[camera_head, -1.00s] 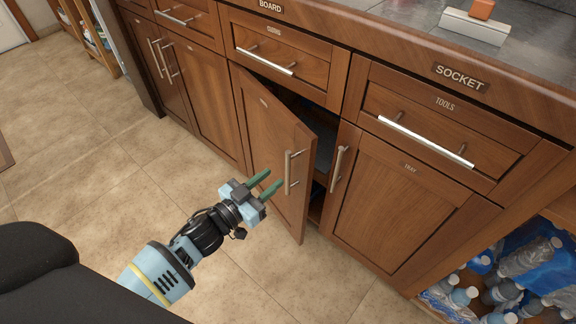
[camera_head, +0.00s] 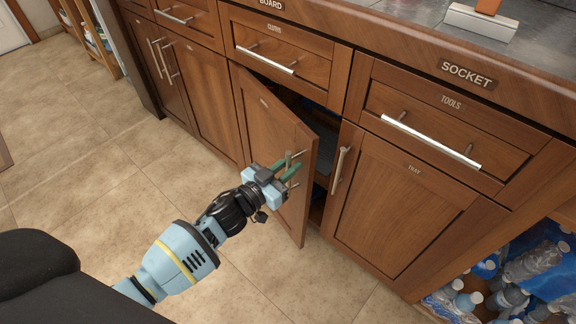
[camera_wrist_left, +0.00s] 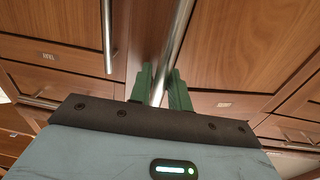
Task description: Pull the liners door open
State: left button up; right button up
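The partly open cabinet door (camera_head: 268,135) stands ajar in the middle of the head view, its small label unreadable. Its vertical metal bar handle (camera_head: 288,157) is partly hidden by my left gripper (camera_head: 287,170). In the left wrist view, the handle (camera_wrist_left: 172,50) runs between the two green fingers of the left gripper (camera_wrist_left: 160,88). The fingers are on either side of the bar and look apart; whether they touch it is unclear. My right gripper is not in view.
The closed TRAY door (camera_head: 395,205) with its vertical handle (camera_head: 340,170) is just right of the opening. The TOOLS drawer (camera_head: 440,125) is above it. Water bottles (camera_head: 510,295) fill the lower right shelf. The tiled floor (camera_head: 100,200) left of the arm is clear.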

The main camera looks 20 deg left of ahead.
pick_arm(q)
grip_shut()
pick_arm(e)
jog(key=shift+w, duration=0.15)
pick_arm(q)
jog(key=shift+s+a, duration=0.1)
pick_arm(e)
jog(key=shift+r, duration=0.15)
